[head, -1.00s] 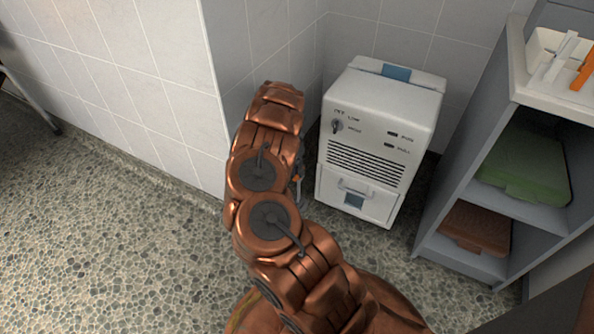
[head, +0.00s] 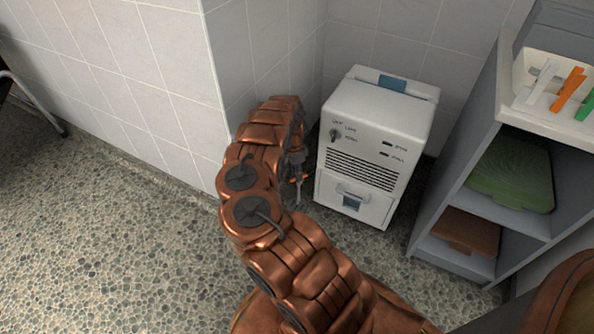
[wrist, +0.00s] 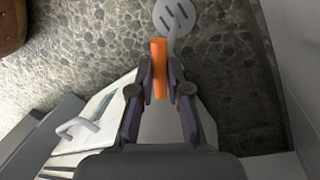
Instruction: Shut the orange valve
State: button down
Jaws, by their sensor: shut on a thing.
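In the head view my gripper (head: 297,165) is low beside the wall corner, left of the white machine, partly hidden by my copper arm. Small orange parts show there, but I cannot make out the valve's body or its angle.
The white machine (head: 375,125) with a knob, grille and handled drawer stands close to the right of my gripper. A grey shelf (head: 455,180) holds a green bin, a brown bin and a white tray (head: 522,92) of coloured clips. Pebbled floor at left is clear.

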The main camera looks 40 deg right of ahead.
jog(key=m+p, duration=0.1)
jog(key=m, duration=0.1)
jog(key=m+p, duration=0.1)
jog(key=m, duration=0.1)
jog(key=shift+d+r+m+y, duration=0.15)
jog(key=shift+m+y, duration=0.15)
jog(key=shift+d+m+t+y+p, duration=0.15)
jog(key=shift+m+t+p, duration=0.25)
jog(key=shift+m, duration=0.75)
jog(key=shift+a+m+t+y+p, duration=0.15)
jog(key=shift+m+p, duration=0.3)
jog(key=shift+m, duration=0.7)
jog(key=shift+d, duration=0.1)
jog(key=c, duration=1.1)
grip_release()
jog(key=shift+c, duration=0.2)
notch_tip(320, 180, up, 12)
jog(key=d, duration=0.2)
jog(key=shift+w+f, duration=0.2)
jog(key=shift+w, duration=0.25)
